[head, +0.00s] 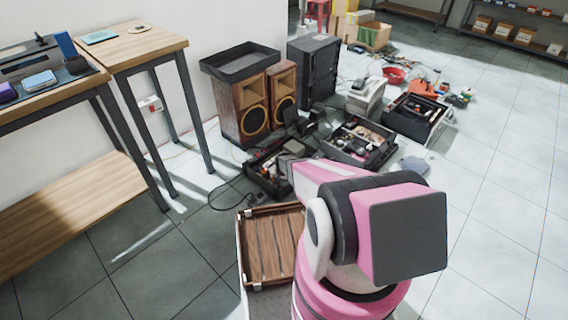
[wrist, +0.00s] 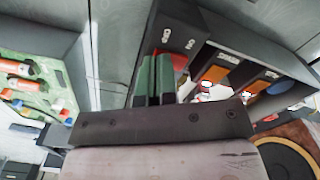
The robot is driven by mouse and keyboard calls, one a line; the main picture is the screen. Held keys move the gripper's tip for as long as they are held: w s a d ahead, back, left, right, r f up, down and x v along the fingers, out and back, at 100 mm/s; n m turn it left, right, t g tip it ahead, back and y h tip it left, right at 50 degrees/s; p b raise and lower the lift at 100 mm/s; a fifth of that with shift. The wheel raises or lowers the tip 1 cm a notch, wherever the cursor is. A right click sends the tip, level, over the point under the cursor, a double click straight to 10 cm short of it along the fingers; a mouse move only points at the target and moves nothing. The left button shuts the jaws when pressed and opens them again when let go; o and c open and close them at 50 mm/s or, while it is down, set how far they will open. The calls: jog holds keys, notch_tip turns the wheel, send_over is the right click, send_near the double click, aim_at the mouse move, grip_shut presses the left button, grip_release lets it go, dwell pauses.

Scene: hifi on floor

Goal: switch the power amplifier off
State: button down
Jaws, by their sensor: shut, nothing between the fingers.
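My gripper (wrist: 157,62) shows in the wrist view as two narrow dark-green fingers side by side, shut and empty, over the floor clutter. In the head view my pink and white arm reaches toward the open boxes and hides part of the floor; the fingers cannot be made out there.
Two wooden speakers (head: 243,112) stand by the wall, with a black tray (head: 240,64) on top. A dark cabinet (head: 314,70) stands beside them. Open boxes, including a black case (head: 417,112), crowd the middle floor. Cables lie near the speakers. The tiled floor at right is clear.

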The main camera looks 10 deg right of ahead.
jog(key=shift+f, duration=0.2)
jog(key=shift+r, duration=3.55)
